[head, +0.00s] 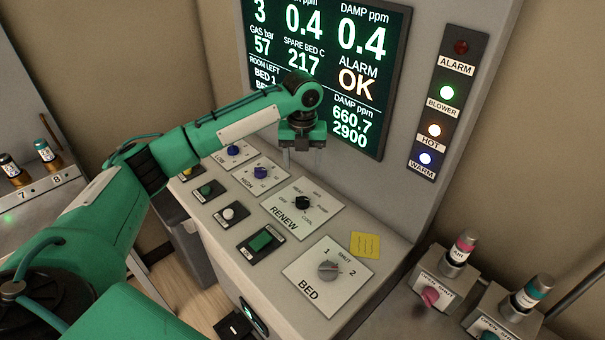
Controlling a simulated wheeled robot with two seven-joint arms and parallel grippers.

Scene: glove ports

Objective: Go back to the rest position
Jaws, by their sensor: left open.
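My left gripper (302,160) hangs at the end of my green left arm, in front of the lower part of the display screen (372,80). It points down above the sloping control panel (348,222) and is apart from the knobs. My right gripper is not in the head view.
The panel carries a RENEW knob (303,203), a BED knob (328,270), a green button (261,240) and a yellow note (365,245). Indicator lamps (447,92) line the right. Capped cylinders (463,248) stand at lower right.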

